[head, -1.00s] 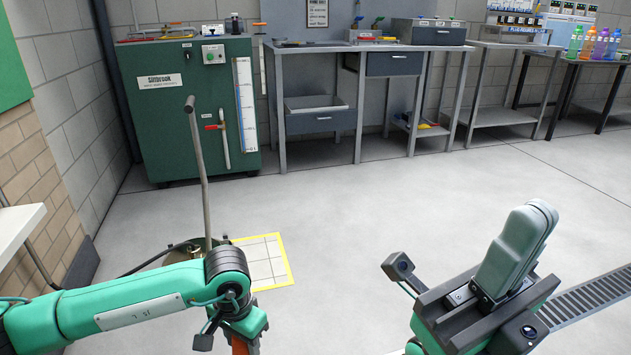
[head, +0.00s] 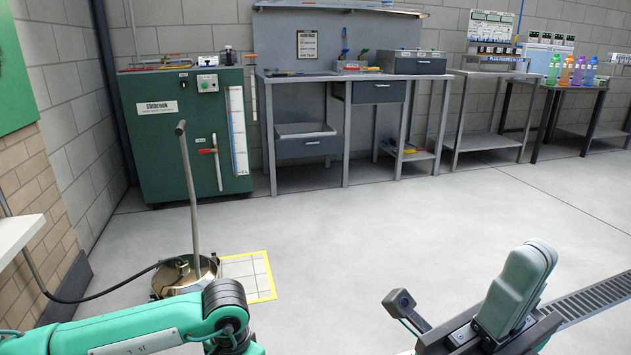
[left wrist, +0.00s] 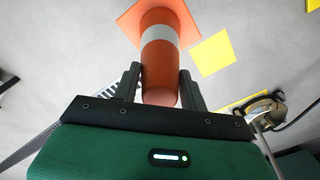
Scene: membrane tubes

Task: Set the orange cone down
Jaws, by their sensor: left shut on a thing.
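The orange cone (left wrist: 160,52) with a white band shows in the left wrist view, its square orange base at the far end. My left gripper (left wrist: 160,72) has a finger on each side of the cone's narrow end and is shut on it. The cone's base appears over the grey floor, but I cannot tell whether it touches.
A yellow square (left wrist: 213,53) lies on the floor right of the cone. A yellow-edged floor panel (head: 262,278) lies by a brass pot (head: 183,276) with an upright rod and a hose. A drain grate (head: 597,300) is at right. The middle floor is clear; benches stand behind.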

